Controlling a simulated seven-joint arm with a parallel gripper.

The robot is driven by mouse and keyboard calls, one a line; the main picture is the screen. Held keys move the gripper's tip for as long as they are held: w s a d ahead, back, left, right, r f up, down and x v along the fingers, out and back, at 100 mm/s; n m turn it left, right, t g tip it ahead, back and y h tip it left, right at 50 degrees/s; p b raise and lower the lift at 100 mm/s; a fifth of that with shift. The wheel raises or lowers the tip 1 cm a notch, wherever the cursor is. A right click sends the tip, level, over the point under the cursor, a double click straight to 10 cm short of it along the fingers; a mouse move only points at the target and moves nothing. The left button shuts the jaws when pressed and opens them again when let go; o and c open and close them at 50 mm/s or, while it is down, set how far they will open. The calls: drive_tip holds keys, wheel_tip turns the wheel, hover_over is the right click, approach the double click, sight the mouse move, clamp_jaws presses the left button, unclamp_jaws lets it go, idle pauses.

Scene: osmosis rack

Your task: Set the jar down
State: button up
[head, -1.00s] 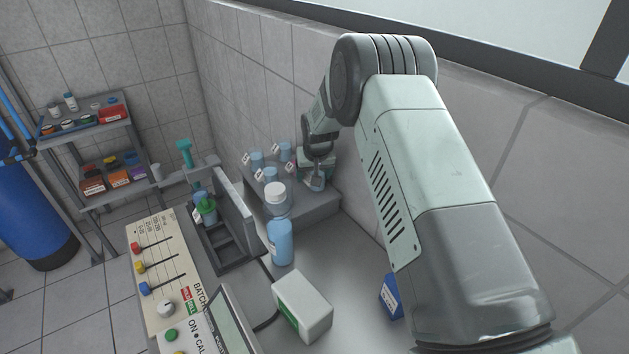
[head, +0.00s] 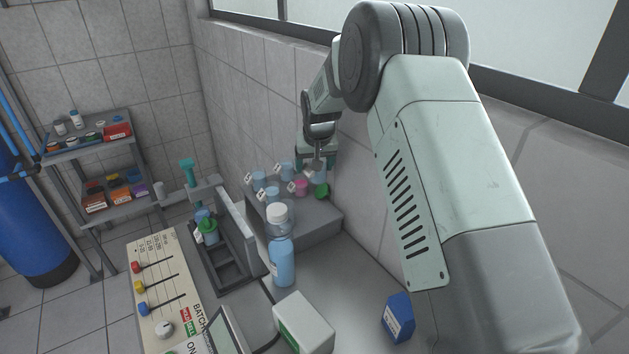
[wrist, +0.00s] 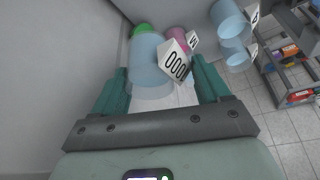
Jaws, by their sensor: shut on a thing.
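My gripper (head: 318,162) is above the right end of the grey step by the wall. It is shut on a pale blue, see-through jar (wrist: 152,58), whose body shows between the teal fingers in the wrist view. A white tag (wrist: 176,63) reading what looks like "0000" is beside the jar. In the head view the held jar (head: 320,176) is small and partly covered by the gripper. It appears raised above the step (head: 318,214). A green object (head: 322,191) shows just below it, and a pink jar (head: 301,187) stands to its left.
Several blue tagged jars (head: 259,180) stand on the step's left part. A blue bottle (head: 282,262) stands in front of the step. A white box (head: 303,322) and a blue box (head: 398,316) are on the bench. The wall is close on the right.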

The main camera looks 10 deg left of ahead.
drive_tip(key=shift+s+a+r, duration=0.1)
drive_tip(key=shift+a+r, duration=0.05)
drive_tip(key=shift+r, duration=0.75)
drive_tip(key=s+a, duration=1.3)
drive_tip(key=s, duration=0.1)
wheel_tip(320, 180, up, 5)
drive_tip(key=s+d, duration=0.2)
drive_tip(key=d, duration=1)
drive_tip(key=s+d, duration=0.3)
drive_tip(key=d, duration=0.8)
drive_tip(key=shift+d+f, duration=0.2)
drive_tip(key=shift+d, duration=0.2)
drive_tip(key=f, duration=1.8)
drive_tip(key=shift+s+d+f, duration=0.2)
drive_tip(key=shift+f, duration=2.55)
